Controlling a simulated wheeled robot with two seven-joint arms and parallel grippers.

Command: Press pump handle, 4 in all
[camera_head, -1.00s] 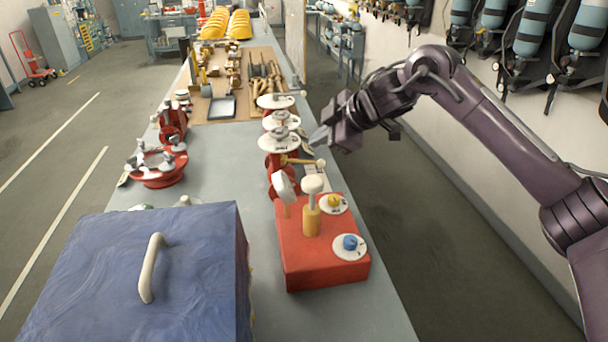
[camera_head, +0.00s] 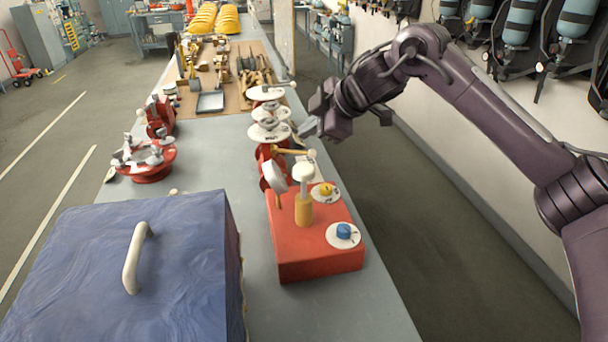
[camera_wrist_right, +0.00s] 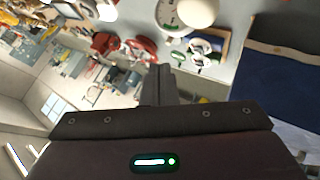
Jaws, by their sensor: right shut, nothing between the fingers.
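A red box (camera_head: 315,248) stands on the bench. On it a brass-coloured post (camera_head: 304,210) carries a pale rounded knob (camera_head: 303,172), which looks like the pump handle and is raised above the post. A white knob also shows at the top of the right wrist view (camera_wrist_right: 198,12). My right gripper (camera_head: 306,128) is behind and above the red box, beside the stacked white discs. Its fingers are shut and empty, apart from the knob; they also show in the right wrist view (camera_wrist_right: 158,72). My left gripper is not in view.
A blue box with a pale handle (camera_head: 135,258) fills the near left of the bench. A red valve wheel (camera_head: 150,170) lies behind it. White discs on a red stand (camera_head: 268,112) are close to my right gripper. The box top carries yellow (camera_head: 326,189) and blue (camera_head: 343,231) knobs.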

